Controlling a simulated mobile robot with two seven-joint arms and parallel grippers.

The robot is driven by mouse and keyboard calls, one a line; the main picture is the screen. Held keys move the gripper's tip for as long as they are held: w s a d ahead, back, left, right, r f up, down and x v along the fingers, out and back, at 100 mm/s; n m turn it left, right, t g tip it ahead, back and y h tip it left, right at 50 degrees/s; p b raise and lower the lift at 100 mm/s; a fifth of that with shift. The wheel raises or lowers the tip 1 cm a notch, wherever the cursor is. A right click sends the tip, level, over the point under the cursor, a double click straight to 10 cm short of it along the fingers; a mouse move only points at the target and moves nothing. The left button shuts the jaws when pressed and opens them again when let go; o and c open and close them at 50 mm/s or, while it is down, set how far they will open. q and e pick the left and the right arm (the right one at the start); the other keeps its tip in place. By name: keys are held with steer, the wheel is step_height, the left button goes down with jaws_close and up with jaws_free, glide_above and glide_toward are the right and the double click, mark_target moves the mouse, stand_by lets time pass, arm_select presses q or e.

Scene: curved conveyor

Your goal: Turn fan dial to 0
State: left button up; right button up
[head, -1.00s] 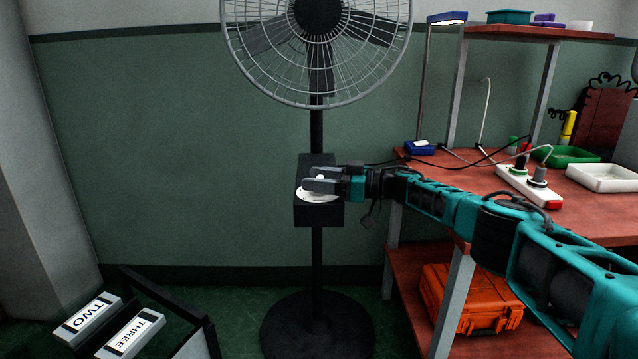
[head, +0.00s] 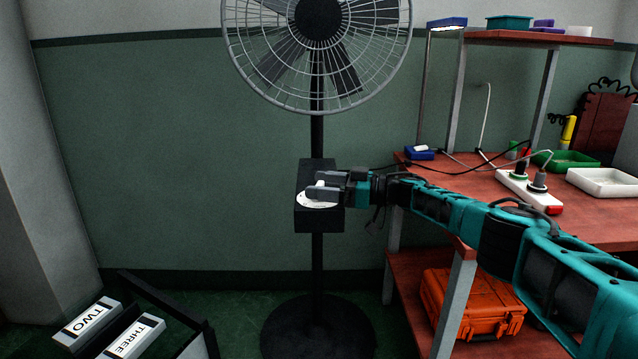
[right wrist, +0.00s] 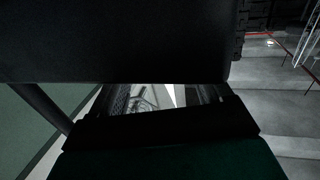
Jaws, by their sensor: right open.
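The fan (head: 317,60) stands on a black pole with a round black base against the green wall. Its black control box (head: 316,220) sits on the pole below the fan head and carries a white round dial (head: 312,202). My right gripper (head: 314,191) is at the dial with its jaws open, one finger on each side of the dial's knob. Whether the fingers touch the knob cannot be told. The fingers hide part of the dial, and its marks are too small to read. In the right wrist view the dark box fills the upper part. My left gripper is out of view.
A red-brown workbench (head: 470,205) stands on the right under my right arm, with a power strip (head: 528,189), a green tray (head: 565,160) and a white tray (head: 601,181). An orange case (head: 470,300) is on its lower shelf. Labelled blocks (head: 90,320) are at lower left.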

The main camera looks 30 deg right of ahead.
steer(key=p+v, duration=0.2)
steer(key=v, duration=1)
steer(key=shift+a, duration=0.1)
steer(key=shift+c, duration=0.4)
